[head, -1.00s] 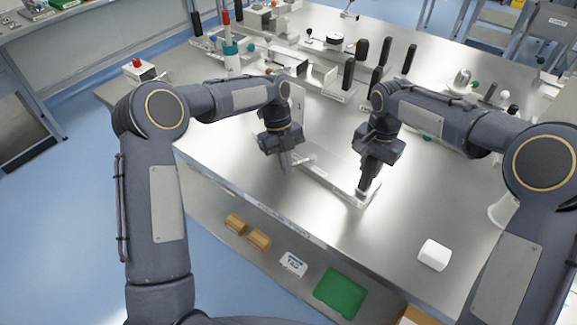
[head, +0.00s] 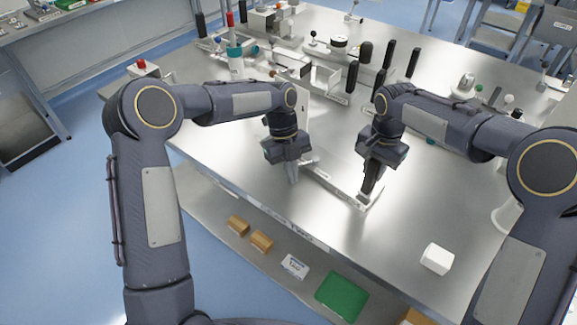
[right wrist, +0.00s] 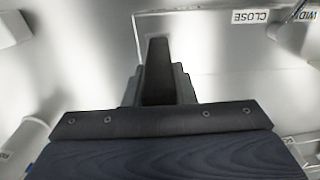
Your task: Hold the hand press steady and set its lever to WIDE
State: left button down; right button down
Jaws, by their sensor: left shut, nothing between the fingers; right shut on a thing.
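The hand press appears as a long, low metal base (head: 335,184) near the front of the table, partly hidden by my grippers. My right gripper (head: 369,183) is shut on a dark upright lever handle at the base's right end. In the right wrist view the black lever handle (right wrist: 157,60) stands between the fingers. A CLOSE label (right wrist: 250,16) lies right of the handle, and a WIDE label (right wrist: 309,14) lies farther right, partly cut off. My left gripper (head: 292,177) is shut and empty, pointing down by the base's left end. I cannot tell whether it touches the base.
A lower shelf holds wooden blocks (head: 261,242) and a green box (head: 341,295).

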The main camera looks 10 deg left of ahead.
pick_arm(q)
jog(key=v, duration=0.9)
jog(key=shift+d+r, duration=0.3)
jog(key=shift+r, duration=0.15)
pick_arm(e)
jog(key=shift+s+f, duration=0.2)
jog(key=shift+f, duration=0.35)
pick_arm(q)
jog(key=shift+w+r, duration=0.15)
jog(key=shift+r, duration=0.05)
pick_arm(e)
jog(key=shift+r, duration=0.35)
jog(key=c, duration=1.1)
grip_release()
jog(key=shift+w+r+p, duration=0.1)
jog(key=shift+r+p, duration=0.05)
jog(key=shift+p, duration=0.15)
jog(key=shift+r, duration=0.1)
notch_tip(320, 180, up, 12)
jog(key=shift+f, duration=0.1)
